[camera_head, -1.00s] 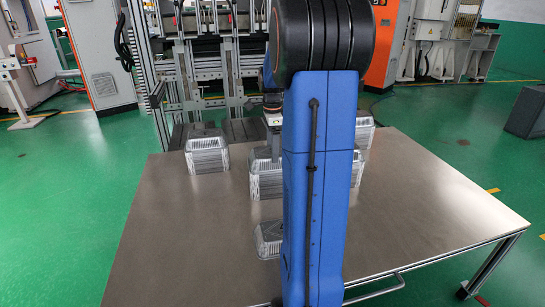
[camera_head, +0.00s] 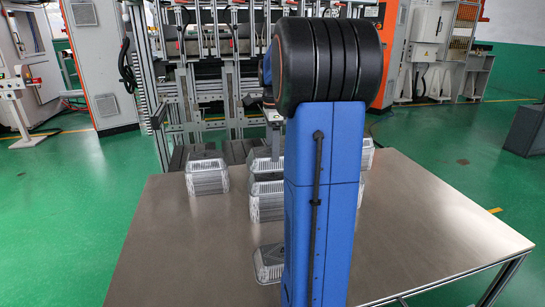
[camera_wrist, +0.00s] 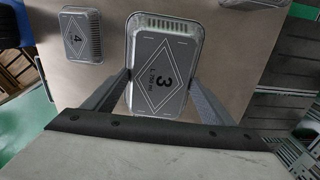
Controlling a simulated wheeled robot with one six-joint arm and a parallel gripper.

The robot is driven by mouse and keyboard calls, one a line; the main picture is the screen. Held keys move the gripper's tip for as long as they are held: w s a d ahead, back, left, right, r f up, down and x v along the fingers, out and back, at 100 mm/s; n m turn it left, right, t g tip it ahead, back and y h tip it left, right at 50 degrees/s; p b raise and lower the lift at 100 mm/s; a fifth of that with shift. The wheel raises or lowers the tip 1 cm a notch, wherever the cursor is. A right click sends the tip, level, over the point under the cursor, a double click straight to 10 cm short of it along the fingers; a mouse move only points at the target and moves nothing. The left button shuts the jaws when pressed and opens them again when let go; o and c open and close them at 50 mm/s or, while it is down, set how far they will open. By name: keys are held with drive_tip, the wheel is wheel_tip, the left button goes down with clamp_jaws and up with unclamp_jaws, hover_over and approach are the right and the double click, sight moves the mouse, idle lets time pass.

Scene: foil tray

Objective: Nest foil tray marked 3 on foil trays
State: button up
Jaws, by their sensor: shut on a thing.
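The foil tray marked 3 (camera_wrist: 162,88) is a silver, upside-down tray with a black 3 and a diamond on its flat top. My gripper (camera_wrist: 160,80) is shut on it, with one finger at each side. In the head view my gripper (camera_head: 274,138) is partly behind my blue arm, and the held tray (camera_head: 264,171) appears just above a middle stack of foil trays (camera_head: 267,204). I cannot tell how large the gap is. Another stack of foil trays (camera_head: 207,179) stands to the left. A single foil tray (camera_head: 268,265) lies nearer the front.
A foil tray marked 4 (camera_wrist: 82,36) shows in the wrist view. More foil trays (camera_head: 367,155) stand right of my arm, mostly hidden. The metal table (camera_head: 430,230) is clear at right and front left. A machine frame (camera_head: 205,85) stands behind.

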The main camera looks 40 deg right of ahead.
sight(273, 174)
drive_tip(key=shift+f, duration=4.5)
drive_tip(key=o, duration=1.2)
drive_tip(key=shift+r, duration=0.1)
wheel_tip(273, 174, up, 17)
drive_tip(key=shift+r, duration=0.1)
